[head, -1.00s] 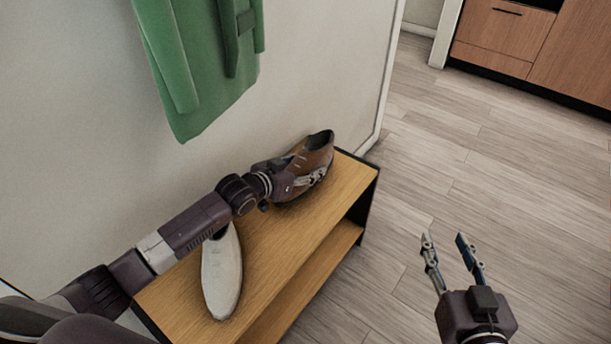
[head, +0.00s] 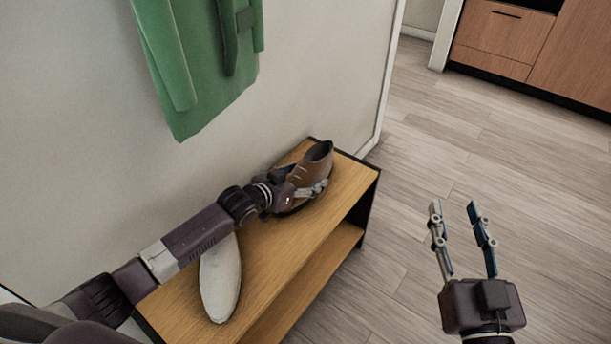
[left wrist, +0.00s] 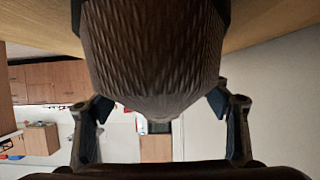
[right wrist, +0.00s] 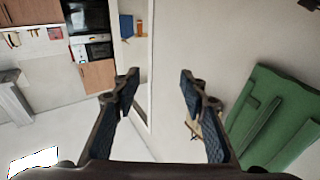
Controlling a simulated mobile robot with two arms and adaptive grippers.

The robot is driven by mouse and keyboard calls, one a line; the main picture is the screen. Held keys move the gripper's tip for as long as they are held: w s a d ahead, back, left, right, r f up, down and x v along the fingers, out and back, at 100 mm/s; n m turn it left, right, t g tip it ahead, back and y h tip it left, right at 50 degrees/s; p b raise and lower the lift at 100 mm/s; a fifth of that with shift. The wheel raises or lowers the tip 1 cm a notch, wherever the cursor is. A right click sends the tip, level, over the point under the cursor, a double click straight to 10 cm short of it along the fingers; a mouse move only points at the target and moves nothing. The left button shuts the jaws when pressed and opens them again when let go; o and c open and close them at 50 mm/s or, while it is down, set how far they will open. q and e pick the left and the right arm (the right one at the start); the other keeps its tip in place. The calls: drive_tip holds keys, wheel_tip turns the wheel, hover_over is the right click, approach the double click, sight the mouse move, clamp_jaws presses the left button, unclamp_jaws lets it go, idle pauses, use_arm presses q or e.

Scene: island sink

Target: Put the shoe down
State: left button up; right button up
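The brown shoe (head: 313,170) is at the far right end of the wooden shoe bench (head: 265,265), its opening facing up and its toe toward my left gripper (head: 300,200). My left gripper has a finger along each side of the shoe and appears closed on it. In the left wrist view, the shoe (left wrist: 155,50) fills the middle between the fingers. The shoe is at or very near the bench top; I cannot tell if the whole sole touches. My right gripper (head: 460,225) is open and empty above the floor.
A pale grey shoe (head: 221,280) lies on the bench under my left arm. A green garment (head: 205,65) hangs on the wall behind. The bench has a lower shelf (head: 325,270). Open floor (head: 400,200) lies right of the bench. Wooden cabinets (head: 570,50) stand at the back right.

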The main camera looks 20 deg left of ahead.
sight(301, 177)
use_arm(q)
drive_tip(key=shift+r, duration=0.1)
drive_tip(key=shift+s, duration=0.15)
drive_tip(key=p+v, duration=0.2)
drive_tip(key=v, duration=0.2)
drive_tip(key=shift+r, duration=0.1)
drive_tip(key=p+v, duration=0.1)
drive_tip(key=v, duration=0.2)
drive_tip(key=shift+s+a, duration=0.1)
use_arm(e)
drive_tip(key=s+d+f+g+h, duration=0.1)
drive_tip(key=s+f+g, duration=0.1)
drive_tip(key=f+g, duration=0.2)
drive_tip(key=s+d+f+g+h, duration=0.1)
drive_tip(key=s+d+f+g, duration=0.1)
drive_tip(key=f, duration=0.9)
drive_tip(key=shift+s+d+g+h, duration=0.2)
drive_tip(key=shift+s+g+h, duration=0.1)
drive_tip(key=shift+s+g, duration=0.5)
drive_tip(key=shift+w+r, duration=0.1)
